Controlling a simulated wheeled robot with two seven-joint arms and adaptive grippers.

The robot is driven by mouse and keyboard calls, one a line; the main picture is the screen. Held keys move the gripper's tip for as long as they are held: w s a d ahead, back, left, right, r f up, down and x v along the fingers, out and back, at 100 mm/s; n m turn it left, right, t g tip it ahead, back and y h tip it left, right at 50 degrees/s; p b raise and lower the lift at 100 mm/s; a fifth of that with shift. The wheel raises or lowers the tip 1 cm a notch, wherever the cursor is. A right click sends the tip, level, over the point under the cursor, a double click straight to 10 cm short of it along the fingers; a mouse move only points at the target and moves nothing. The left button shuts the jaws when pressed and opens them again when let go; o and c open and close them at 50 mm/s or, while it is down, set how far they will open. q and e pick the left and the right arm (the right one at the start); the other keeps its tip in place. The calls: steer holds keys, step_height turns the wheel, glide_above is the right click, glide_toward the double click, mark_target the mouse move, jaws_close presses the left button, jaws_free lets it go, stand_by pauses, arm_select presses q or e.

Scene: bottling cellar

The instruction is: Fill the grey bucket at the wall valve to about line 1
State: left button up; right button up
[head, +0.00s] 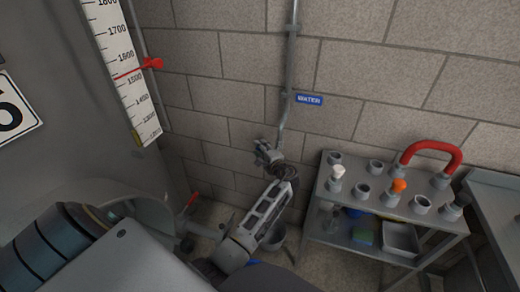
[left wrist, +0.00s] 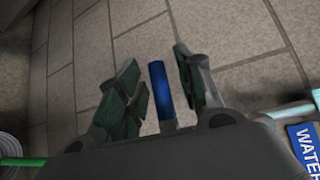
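A blue valve handle (left wrist: 159,88) lies between the two fingers of my left gripper (left wrist: 160,88) in the left wrist view. The fingers are apart, with a gap on each side of the handle. In the head view my left gripper (head: 267,153) is at the wall, by the lower end of the pipe (head: 287,97) and below the blue WATER sign (head: 309,99). The sign also shows in the left wrist view (left wrist: 307,145). A grey bucket (head: 277,240) is low by the wall, partly hidden behind my left arm; its lines and water level cannot be seen. My right gripper is out of view.
A grey metal stand (head: 370,207) at the right holds several cups and stoppers, with a red curved handle (head: 432,149). A large tank with a scale (head: 122,70) stands left.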

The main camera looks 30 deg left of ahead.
arm_select(q)
steer(key=shift+c, duration=1.2)
jaws_close()
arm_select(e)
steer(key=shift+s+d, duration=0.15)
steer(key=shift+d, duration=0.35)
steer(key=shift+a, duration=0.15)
arm_select(q)
steer(key=shift+a, duration=0.1)
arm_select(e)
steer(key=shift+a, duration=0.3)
